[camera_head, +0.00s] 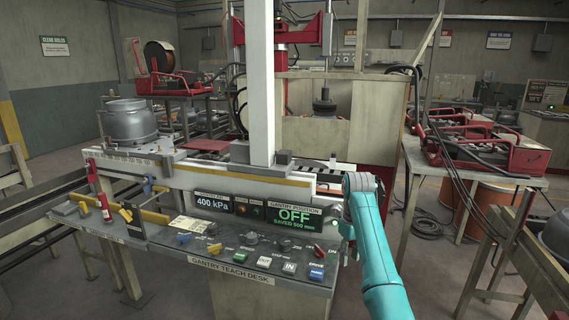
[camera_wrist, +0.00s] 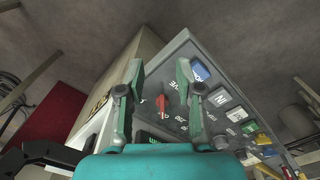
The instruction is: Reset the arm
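My teal arm reaches in from the lower right in the camera_head view. My gripper (camera_head: 347,232) is by the right end of the gantry teach desk (camera_head: 233,278), partly hidden by the arm. In the camera_wrist view, the two fingers of my gripper (camera_wrist: 159,75) stand apart with nothing held between them. A red switch handle (camera_wrist: 162,103) on the desk panel shows between the fingers, beyond them. The same red switch (camera_head: 318,251) shows near the right side of the desk in the camera_head view. Whether the gripper touches the panel cannot be told.
The desk panel carries blue (camera_head: 316,272), white and yellow controls. A display (camera_head: 294,215) reads OFF and another reads 400 kPa. A grey post (camera_head: 261,90) rises behind the desk. A table with red-framed equipment (camera_head: 490,148) stands at the right.

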